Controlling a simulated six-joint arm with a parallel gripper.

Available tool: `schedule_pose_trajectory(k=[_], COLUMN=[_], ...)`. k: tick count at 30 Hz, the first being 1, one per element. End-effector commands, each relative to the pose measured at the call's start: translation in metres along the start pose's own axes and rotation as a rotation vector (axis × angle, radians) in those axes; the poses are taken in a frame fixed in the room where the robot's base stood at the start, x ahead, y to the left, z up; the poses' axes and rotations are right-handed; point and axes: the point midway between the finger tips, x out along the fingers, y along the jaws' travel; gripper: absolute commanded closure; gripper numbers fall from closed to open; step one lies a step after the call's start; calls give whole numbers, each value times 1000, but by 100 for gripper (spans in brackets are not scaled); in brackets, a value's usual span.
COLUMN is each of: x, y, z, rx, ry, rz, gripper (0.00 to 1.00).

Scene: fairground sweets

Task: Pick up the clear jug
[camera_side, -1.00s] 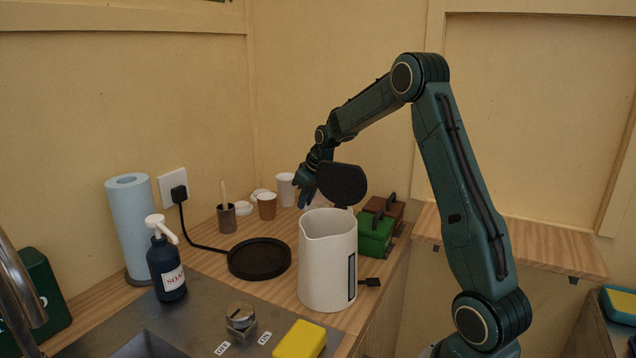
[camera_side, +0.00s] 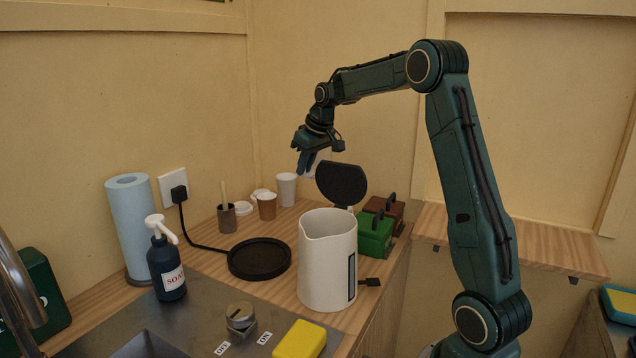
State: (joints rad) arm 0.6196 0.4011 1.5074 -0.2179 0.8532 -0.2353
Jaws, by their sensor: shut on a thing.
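My gripper (camera_side: 306,165) is above the back of the counter, over the white kettle's far side.
The white kettle (camera_side: 325,262) stands open in front, beside its round black base (camera_side: 260,259). Paper cups (camera_side: 267,208) and a stirrer pot (camera_side: 227,218) stand at the back. Green (camera_side: 374,236) and brown (camera_side: 385,208) tins stand right of the kettle. A soap bottle (camera_side: 166,270) is front left.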

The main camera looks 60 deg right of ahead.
Motion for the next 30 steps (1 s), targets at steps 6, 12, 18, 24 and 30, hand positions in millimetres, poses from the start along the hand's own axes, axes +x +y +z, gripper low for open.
schedule_pose_trajectory(k=[6, 12, 18, 24, 30], x=[-20, -34, -45, -52, -56], y=[1, 1, 1, 1, 1], z=[-9, -14, -19, -22, -23], rx=[1, -1, 1, 0, 0], ry=[4, 3, 3, 2, 3], rz=[2, 2, 1, 1, 1], gripper=[100, 100, 100, 100, 100])
